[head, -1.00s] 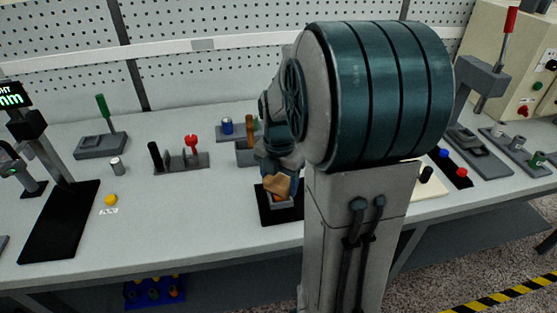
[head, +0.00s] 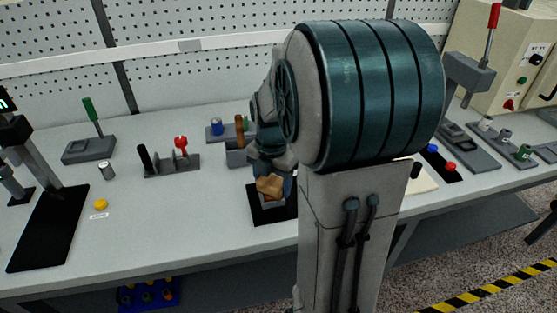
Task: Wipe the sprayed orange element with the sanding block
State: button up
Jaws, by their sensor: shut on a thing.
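My gripper (head: 271,180) is low over the bench, partly hidden behind my own arm. It is shut on a tan block (head: 269,187), which looks like the sanding block. The block is over a small grey holder with an orange-red element (head: 272,203), on a black mat (head: 262,214). The block covers most of the element; I cannot tell whether they touch.
My arm hides the bench's middle right. To the left are a tool rack with a red-topped piece (head: 172,165), a grey cylinder (head: 107,170), a yellow piece (head: 101,204) and a green-handled device (head: 89,147). The front left bench top (head: 170,235) is clear.

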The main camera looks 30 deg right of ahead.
jog(key=shift+s+a+r+p, duration=0.2)
jog(key=shift+r+p, duration=0.15)
jog(key=shift+r, duration=0.25)
jog(key=shift+s+a+r+p, duration=0.15)
jog(key=shift+r+p, duration=0.15)
jog(key=shift+r, duration=0.25)
jog(key=shift+w+r+p, duration=0.15)
jog(key=shift+r+p, duration=0.2)
jog(key=shift+r, duration=0.05)
jog(key=shift+d+r+p, duration=0.15)
jog(key=shift+r+p, duration=0.3)
jog(key=shift+r, duration=0.15)
jog(key=shift+d+r+p, duration=0.15)
jog(key=shift+r+p, duration=0.3)
jog(key=shift+r, duration=0.1)
jog(key=shift+a+r+p, duration=0.1)
jog(key=shift+r+p, duration=1)
jog(key=shift+r, duration=0.3)
